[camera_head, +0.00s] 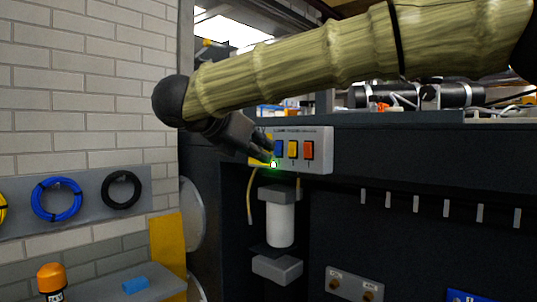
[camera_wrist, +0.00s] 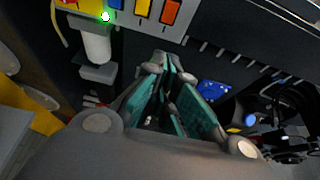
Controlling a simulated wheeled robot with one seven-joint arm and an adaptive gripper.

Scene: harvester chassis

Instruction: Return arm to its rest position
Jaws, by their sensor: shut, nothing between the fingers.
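My arm (camera_head: 330,55) reaches across the top of the head view, covered in a tan sleeve, and bends down at a black joint on the left. My gripper (camera_head: 268,154) is at the left end of a grey switch panel (camera_head: 322,150), close in front of a glowing green light. In the wrist view, my gripper (camera_wrist: 163,60) points toward the dark chassis below the panel. Its teal-padded fingers come together at the tips and hold nothing. Whether it touches the panel cannot be told.
Blue, yellow and orange switches (camera_head: 292,149) sit on the panel. A white cylinder (camera_head: 280,222) hangs below it. A dark chassis wall (camera_head: 420,240) with several small tabs fills the right. Blue (camera_head: 57,199) and black (camera_head: 121,189) hose coils hang left. An orange-capped item (camera_head: 51,278) stands lower left.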

